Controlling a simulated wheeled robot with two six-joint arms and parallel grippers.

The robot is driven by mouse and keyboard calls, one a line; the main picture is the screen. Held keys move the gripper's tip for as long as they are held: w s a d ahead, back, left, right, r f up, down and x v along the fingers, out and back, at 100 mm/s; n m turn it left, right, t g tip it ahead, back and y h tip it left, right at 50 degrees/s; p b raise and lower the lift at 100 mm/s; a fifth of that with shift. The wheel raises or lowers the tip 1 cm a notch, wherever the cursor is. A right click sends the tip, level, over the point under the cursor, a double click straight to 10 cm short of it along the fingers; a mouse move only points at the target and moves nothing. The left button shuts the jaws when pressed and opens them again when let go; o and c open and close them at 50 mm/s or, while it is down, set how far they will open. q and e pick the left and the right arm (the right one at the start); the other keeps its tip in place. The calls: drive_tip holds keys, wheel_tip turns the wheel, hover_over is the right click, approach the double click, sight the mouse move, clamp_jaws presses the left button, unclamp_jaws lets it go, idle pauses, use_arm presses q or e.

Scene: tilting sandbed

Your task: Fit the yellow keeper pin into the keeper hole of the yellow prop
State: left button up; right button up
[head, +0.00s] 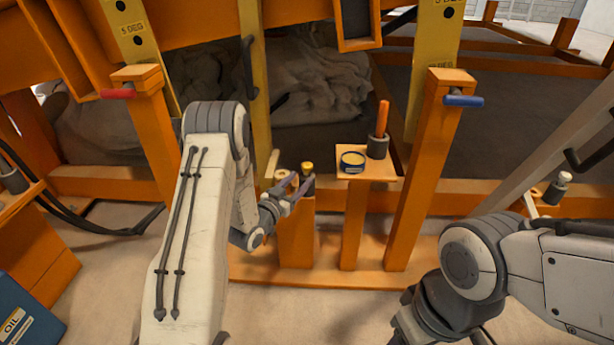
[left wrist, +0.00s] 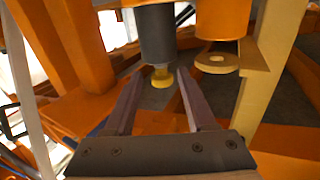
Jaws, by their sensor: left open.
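The keeper pin shows as a yellow head (head: 307,167) in a dark cylindrical holder, just beyond my left fingertips. In the left wrist view the yellow head (left wrist: 161,77) sits at the end of the dark cylinder, between and slightly beyond the fingertips, with no visible contact. My left gripper (head: 296,188) is open and empty; both fingers show in the left wrist view (left wrist: 157,88). The yellow prop (head: 260,90) stands upright to the left of the pin, beyond my left arm. My right gripper is outside the picture.
Orange posts (head: 426,170) with coloured pegs stand either side. A blue oil can (head: 28,312) is lower left.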

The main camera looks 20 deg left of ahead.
sight(305, 173)
use_arm(q)
drive_tip(key=w, duration=0.1)
drive_tip(key=w+b, duration=0.1)
drive_tip(key=w, duration=0.1)
drive_tip(key=w+b, duration=0.1)
drive_tip(key=shift+w+d, duration=0.2)
drive_tip(key=shift+d, duration=0.2)
drive_tip(key=shift+w+b, duration=0.35)
drive_tip(key=shift+w, duration=0.1)
clamp_jaws()
